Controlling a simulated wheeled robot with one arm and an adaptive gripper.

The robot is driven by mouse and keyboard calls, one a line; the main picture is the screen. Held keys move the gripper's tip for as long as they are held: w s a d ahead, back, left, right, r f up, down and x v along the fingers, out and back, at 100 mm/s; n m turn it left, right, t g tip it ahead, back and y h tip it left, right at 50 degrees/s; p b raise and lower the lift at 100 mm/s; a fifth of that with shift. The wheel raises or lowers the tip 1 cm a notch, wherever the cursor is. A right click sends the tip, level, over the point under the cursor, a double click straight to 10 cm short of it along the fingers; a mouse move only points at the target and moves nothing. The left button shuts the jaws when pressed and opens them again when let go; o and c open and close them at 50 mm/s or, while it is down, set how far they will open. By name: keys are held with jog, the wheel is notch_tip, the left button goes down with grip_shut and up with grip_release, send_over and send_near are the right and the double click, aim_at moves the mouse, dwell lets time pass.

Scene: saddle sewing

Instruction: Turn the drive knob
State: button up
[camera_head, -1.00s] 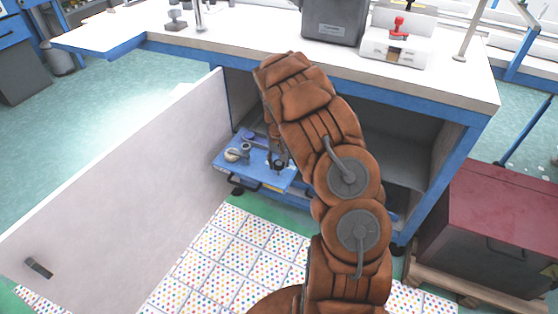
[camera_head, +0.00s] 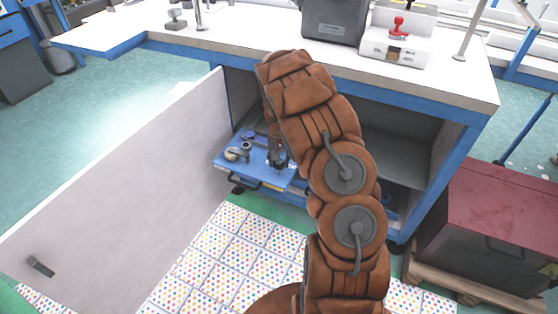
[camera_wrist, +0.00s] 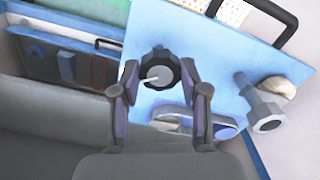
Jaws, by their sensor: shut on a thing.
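A round black drive knob (camera_wrist: 168,68) with a white pointer sits on a blue panel in the wrist view. The pointer reaches toward the left. My gripper (camera_wrist: 160,70) has one finger on each side of the knob and is shut on it. In the head view my gripper (camera_head: 277,160) points down over the right part of the blue pull-out panel (camera_head: 228,163). The knob is mostly hidden there by the fingers.
A grey cylindrical fitting (camera_wrist: 265,112) stands on the panel to the right of my gripper. The panel has a black handle (camera_head: 240,180) at its front. A white cabinet door (camera_head: 120,190) stands open on the left. The worktop (camera_head: 270,52) lies above the panel.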

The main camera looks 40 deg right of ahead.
jog(key=o, duration=1.1)
jog(key=shift+o, duration=0.2)
jog(key=shift+r, duration=0.1)
notch_tip(320, 180, up, 12)
